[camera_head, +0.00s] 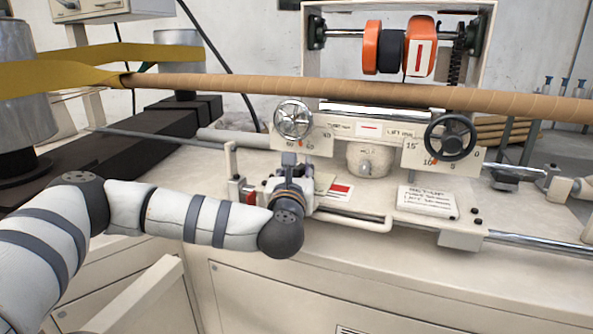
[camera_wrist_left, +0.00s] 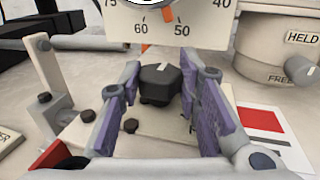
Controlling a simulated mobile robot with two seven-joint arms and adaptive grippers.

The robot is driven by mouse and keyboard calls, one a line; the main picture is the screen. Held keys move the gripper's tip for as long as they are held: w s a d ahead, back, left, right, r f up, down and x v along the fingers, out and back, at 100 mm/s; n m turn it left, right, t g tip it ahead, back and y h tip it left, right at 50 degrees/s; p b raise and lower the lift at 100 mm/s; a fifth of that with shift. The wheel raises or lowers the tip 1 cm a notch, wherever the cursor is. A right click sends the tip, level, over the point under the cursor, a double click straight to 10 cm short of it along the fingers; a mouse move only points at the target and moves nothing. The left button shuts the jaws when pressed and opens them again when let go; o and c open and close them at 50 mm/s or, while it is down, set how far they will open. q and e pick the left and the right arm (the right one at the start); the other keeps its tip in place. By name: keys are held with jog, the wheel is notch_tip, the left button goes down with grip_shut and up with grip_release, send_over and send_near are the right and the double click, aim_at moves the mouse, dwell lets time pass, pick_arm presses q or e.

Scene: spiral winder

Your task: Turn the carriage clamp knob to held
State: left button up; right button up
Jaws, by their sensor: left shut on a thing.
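My left gripper (camera_head: 289,165) reaches up to the front of the carriage, under the silver handwheel. In the left wrist view its two purple-padded fingers (camera_wrist_left: 163,100) stand either side of a black knob (camera_wrist_left: 157,85) with a white mark on top, and are shut on it. To the right, a cream drum (camera_wrist_left: 262,40) bears the words HELD and FREE, with a small grey peg (camera_wrist_left: 297,71) at its edge beside and between the words. The drum (camera_head: 368,158) also shows in the head view, right of the gripper. I cannot tell which of these the clamp knob is. My right gripper is out of view.
A silver handwheel (camera_head: 294,119) and a black handwheel (camera_head: 450,137) flank the drum above scale plates. A long brown tube (camera_head: 230,84) runs behind. A cream rail (camera_head: 345,220) crosses in front of the carriage. A red-marked card (camera_wrist_left: 263,125) lies right of the fingers.

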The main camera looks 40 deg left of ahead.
pick_arm(q)
jog(key=m+h, duration=0.1)
jog(key=m+t+h, duration=0.1)
jog(key=h, duration=0.1)
jog(key=shift+s+a+f, duration=0.1)
jog(key=shift+a, duration=0.2)
jog(key=shift+a+f+m+t+h+b, duration=0.1)
jog(key=shift+m+t+h+b, duration=0.3)
jog(key=shift+m+h+b, duration=0.6)
jog(key=m+h+b, duration=0.1)
jog(key=h, duration=0.1)
jog(key=m+h+b, duration=0.2)
jog(key=h, duration=0.1)
jog(key=shift+a+f+h, duration=0.1)
jog(key=shift+a+h, duration=0.05)
jog(key=shift+h, duration=0.15)
jog(key=shift+r+m+h+b, duration=0.3)
jog(key=shift+m+h+b, duration=0.4)
jog(key=shift+h+b, duration=0.45)
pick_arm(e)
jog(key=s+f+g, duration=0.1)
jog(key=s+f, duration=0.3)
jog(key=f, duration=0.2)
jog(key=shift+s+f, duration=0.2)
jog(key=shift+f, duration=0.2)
pick_arm(q)
jog(key=o, duration=1.1)
jog(key=shift+o, duration=0.2)
